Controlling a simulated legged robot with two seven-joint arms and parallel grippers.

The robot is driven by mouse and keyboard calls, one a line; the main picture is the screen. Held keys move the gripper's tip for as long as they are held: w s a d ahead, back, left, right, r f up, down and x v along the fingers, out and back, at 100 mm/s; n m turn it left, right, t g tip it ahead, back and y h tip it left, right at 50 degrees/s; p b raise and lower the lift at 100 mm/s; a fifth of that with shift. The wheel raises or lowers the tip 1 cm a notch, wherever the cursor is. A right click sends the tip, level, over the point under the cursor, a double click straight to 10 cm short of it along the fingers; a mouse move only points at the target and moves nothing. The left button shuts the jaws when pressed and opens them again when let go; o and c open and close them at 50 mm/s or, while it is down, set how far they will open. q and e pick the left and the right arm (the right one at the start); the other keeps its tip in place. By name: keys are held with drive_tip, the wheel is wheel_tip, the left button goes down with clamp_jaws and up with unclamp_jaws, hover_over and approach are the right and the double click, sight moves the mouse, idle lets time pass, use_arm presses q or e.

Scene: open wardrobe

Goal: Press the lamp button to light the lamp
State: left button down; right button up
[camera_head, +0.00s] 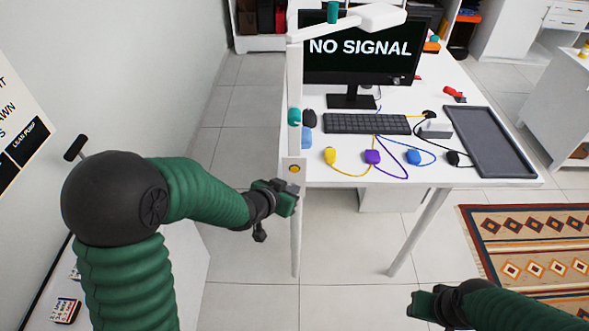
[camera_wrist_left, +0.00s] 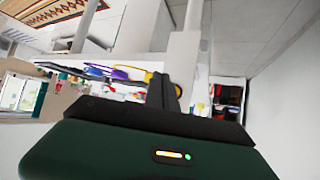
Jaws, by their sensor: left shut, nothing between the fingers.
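The white desk lamp (camera_head: 294,85) stands at the desk's left front corner, with its lamp head (camera_head: 378,17) reaching over the monitor. No glow shows at the head. A round yellow-orange button (camera_head: 294,169) sits on the lamp's lower front. My left gripper (camera_head: 292,198) is shut and empty, just below and slightly left of the button, apparently apart from it.
The white desk (camera_head: 330,178) holds a monitor (camera_head: 358,60), a keyboard (camera_head: 366,123), a dark tray (camera_head: 490,142) and several coloured mice with cables near the front edge. A patterned rug (camera_head: 535,250) lies at right. The floor in front of the desk is open.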

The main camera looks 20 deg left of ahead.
sight(294, 170)
use_arm(q)
drive_tip(key=shift+w+a+p, duration=0.25)
drive_tip(key=shift+w, duration=0.6)
drive_tip(key=shift+w+a+p, duration=0.2)
drive_tip(key=shift+w+p, duration=0.05)
drive_tip(key=shift+w, duration=0.6)
idle(0.6)
drive_tip(key=shift+w+a+p, duration=0.15)
drive_tip(key=shift+w+p, duration=0.15)
drive_tip(key=shift+w, duration=0.05)
drive_tip(key=shift+w+a+r, duration=0.1)
drive_tip(key=shift+w, duration=0.3)
idle(0.5)
idle(0.4)
drive_tip(key=shift+s+d, duration=0.25)
drive_tip(key=shift+s, duration=0.6)
